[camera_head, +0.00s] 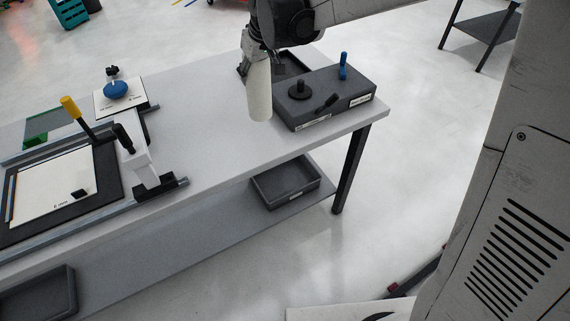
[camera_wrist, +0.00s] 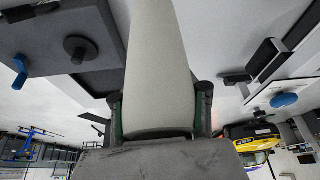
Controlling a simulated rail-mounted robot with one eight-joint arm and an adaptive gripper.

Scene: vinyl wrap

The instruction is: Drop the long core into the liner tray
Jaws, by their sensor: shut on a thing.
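The long core (camera_head: 259,92) is a pale, smooth cylinder that hangs nearly upright from my gripper (camera_head: 254,58), over the right part of the bench. In the wrist view the core (camera_wrist: 156,60) fills the middle, with a finger of my gripper (camera_wrist: 158,112) on each side, shut on it. A dark open tray (camera_head: 291,64) sits on the bench behind the core, partly hidden by my arm and a control box. Another dark tray (camera_head: 262,190) stands on the lower shelf. I cannot read which is the liner tray. The core's lower end looks free.
The dark control box (camera_head: 345,93) with a black knob and blue lever (camera_head: 344,66) stands right beside the core. A framed cutting board (camera_head: 90,185) and a blue-knobbed plate (camera_head: 116,91) occupy the left. Bare bench (camera_head: 205,115) lies between.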

